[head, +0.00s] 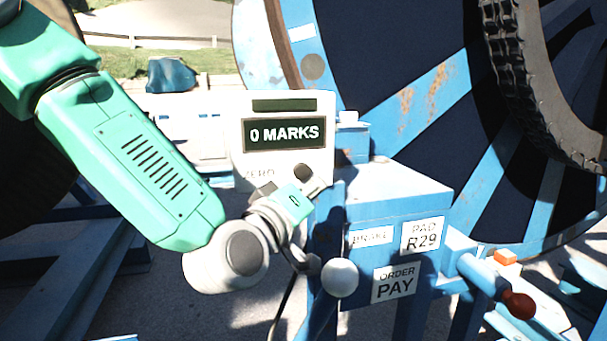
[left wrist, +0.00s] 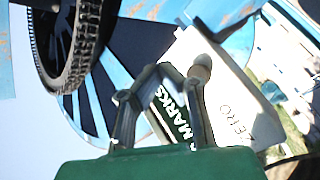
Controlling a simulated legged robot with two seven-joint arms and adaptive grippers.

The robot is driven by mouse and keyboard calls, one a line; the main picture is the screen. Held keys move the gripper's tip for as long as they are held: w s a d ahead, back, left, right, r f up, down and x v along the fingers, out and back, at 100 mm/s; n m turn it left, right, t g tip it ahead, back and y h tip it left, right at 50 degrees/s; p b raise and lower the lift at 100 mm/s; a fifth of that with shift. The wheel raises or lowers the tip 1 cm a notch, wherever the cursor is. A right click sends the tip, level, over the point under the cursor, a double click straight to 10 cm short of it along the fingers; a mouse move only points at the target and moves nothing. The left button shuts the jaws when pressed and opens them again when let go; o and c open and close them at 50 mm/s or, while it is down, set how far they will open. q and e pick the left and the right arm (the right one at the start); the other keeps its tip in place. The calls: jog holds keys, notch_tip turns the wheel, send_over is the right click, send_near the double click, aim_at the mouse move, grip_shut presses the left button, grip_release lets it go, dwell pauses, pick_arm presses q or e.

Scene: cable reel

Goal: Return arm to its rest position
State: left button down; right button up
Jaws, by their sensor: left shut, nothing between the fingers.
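The white counter box (head: 285,104) reads "0 MARKS" on its dark display (head: 285,134), with a ZERO label and a dark round knob (head: 303,172) below. My left arm comes in from the upper left, and my left gripper (head: 308,188) is at the lower front of the box, close to the knob. In the left wrist view the fingers (left wrist: 178,80) are together and empty, overlapping the tilted counter box (left wrist: 222,75). I cannot tell whether they touch it. My right gripper is out of sight.
A blue stand (head: 385,190) carries BRAKE, PAD R29 and ORDER PAY labels. A white ball knob (head: 340,278) is below my left gripper, and a red-ended handle (head: 518,304) is at the right. The large blue reel (head: 390,85) and a black tyre (head: 530,85) fill the upper right.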

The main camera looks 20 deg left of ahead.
pick_arm(q)
jog(key=s+a+f+m+g+b, duration=0.1)
jog(key=s+f+g, duration=0.2)
jog(key=f, duration=0.9)
jog(key=s+a+f+m+g+y+b, duration=0.1)
jog(key=s+f+m+g+b, duration=0.2)
jog(key=f, duration=0.8)
jog(key=s+a+f+g, duration=0.1)
jog(key=s+f+g, duration=0.25)
jog(key=f, duration=0.85)
jog(key=s+a+f+m+g+y+b, duration=0.1)
jog(key=s+a+f+g, duration=0.3)
jog(key=s+f, duration=0.6)
jog(key=s+a+f+m+g+y+b, duration=0.2)
jog(key=s+f, duration=0.8)
jog(key=s, duration=0.5)
jog(key=a+m+g+b, duration=0.1)
jog(key=a+g, duration=0.1)
jog(key=a, duration=0.1)
jog(key=shift+a, duration=0.3)
